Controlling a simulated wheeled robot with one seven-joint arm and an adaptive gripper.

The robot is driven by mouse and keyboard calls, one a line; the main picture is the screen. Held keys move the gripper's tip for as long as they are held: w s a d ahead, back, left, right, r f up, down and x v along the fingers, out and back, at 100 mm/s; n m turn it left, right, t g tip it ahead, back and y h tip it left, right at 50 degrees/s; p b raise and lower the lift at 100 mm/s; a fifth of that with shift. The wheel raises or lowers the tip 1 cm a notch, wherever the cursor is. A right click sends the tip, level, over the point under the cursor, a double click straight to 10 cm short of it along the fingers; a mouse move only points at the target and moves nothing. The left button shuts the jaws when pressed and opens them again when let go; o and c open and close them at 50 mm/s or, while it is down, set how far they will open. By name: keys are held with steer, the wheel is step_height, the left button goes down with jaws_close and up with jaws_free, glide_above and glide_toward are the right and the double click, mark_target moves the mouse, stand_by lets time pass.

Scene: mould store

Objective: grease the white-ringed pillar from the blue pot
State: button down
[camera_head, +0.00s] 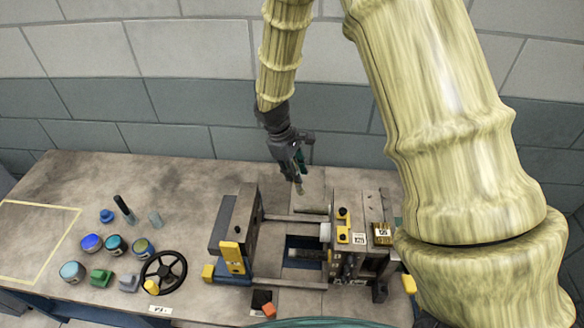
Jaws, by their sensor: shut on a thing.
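My gripper (297,160) is shut on a slim dark-green brush (300,184), which points down with a pale tip. It hangs above the back of the mould, behind the pillars. The mould has a left block (237,225) and a right block (350,205). Grey horizontal pillars (290,218) span the gap between them. A pale collar (325,232) shows against the right block; I cannot tell whether it is the white ring. The blue pot (92,242) stands open-topped at the left among other pots. Grease on the brush is too small to tell.
A teal pot (115,244), a multicoloured pot (143,247) and a light-blue pot (72,271) stand near the blue one. The bench's back left is clear; a wall rises behind.

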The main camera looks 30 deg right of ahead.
steer(key=shift+s+d+f, duration=0.15)
steer(key=shift+s, duration=0.15)
steer(key=shift+s+d+f+b, duration=0.1)
steer(key=shift+s+f+b, duration=0.05)
steer(key=shift+b, duration=0.2)
steer(key=s+d+f+b, duration=0.4)
steer(key=d+f+b, duration=0.1)
steer(key=d, duration=0.2)
steer(key=shift+w+a+r+p, duration=0.65)
steer(key=shift+w+a+p, duration=0.2)
steer(key=shift+a, duration=0.55)
steer(key=shift+w+a+r+p, duration=0.7)
steer(key=shift+w+a+p, duration=0.15)
steer(key=shift+a, duration=0.5)
steer(key=shift+w+a+r+p, duration=0.65)
steer(key=shift+w+a+p, duration=0.2)
steer(key=shift+a, duration=0.55)
